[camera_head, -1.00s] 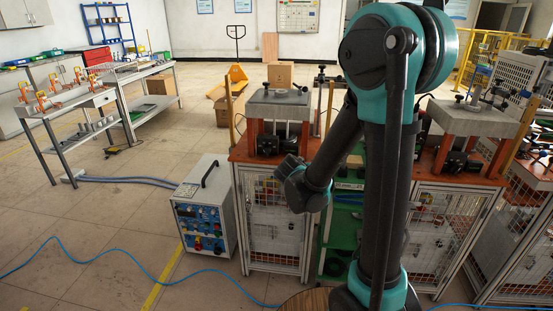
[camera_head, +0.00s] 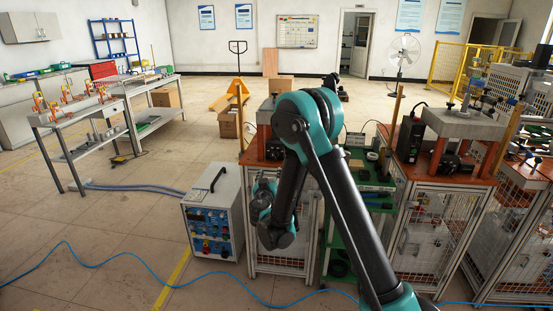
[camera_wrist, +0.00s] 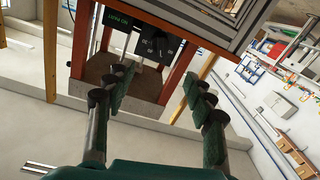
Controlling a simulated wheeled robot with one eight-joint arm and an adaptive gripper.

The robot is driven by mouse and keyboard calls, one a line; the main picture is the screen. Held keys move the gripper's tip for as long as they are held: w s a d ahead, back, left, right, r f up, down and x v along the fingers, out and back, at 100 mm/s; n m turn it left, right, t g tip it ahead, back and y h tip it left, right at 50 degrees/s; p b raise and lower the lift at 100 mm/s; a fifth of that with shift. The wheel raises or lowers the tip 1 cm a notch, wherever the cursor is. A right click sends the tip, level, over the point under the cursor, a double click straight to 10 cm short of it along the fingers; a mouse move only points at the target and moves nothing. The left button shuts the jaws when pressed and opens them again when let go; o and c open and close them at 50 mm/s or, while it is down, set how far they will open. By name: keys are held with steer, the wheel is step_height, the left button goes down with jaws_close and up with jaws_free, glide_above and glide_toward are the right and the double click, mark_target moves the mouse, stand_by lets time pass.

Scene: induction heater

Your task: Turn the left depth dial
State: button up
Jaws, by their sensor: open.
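The white induction heater box (camera_head: 214,215) stands on the floor left of my gripper in the head view. Its blue front panel (camera_head: 209,229) carries several small knobs and buttons, too small to tell which is the left depth dial. My gripper (camera_head: 264,187) is beside the box's right side, in front of the wire-mesh stand. In the wrist view my gripper (camera_wrist: 157,82) is open, with nothing between the fingers. Beyond the fingertips is a black unit (camera_wrist: 157,45) with a dark knob-like part, between red-brown legs. The fingers are apart from it.
The wire-mesh stand (camera_head: 290,255) with its orange-red top is close to my arm. A second stand with a grey block (camera_head: 462,124) is to the right, and green shelving (camera_head: 335,262) is between them. A blue cable (camera_head: 120,262) crosses the floor.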

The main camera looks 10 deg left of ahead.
steer(key=w, duration=1.5)
steer(key=shift+w, duration=0.4)
steer(key=c, duration=1.2)
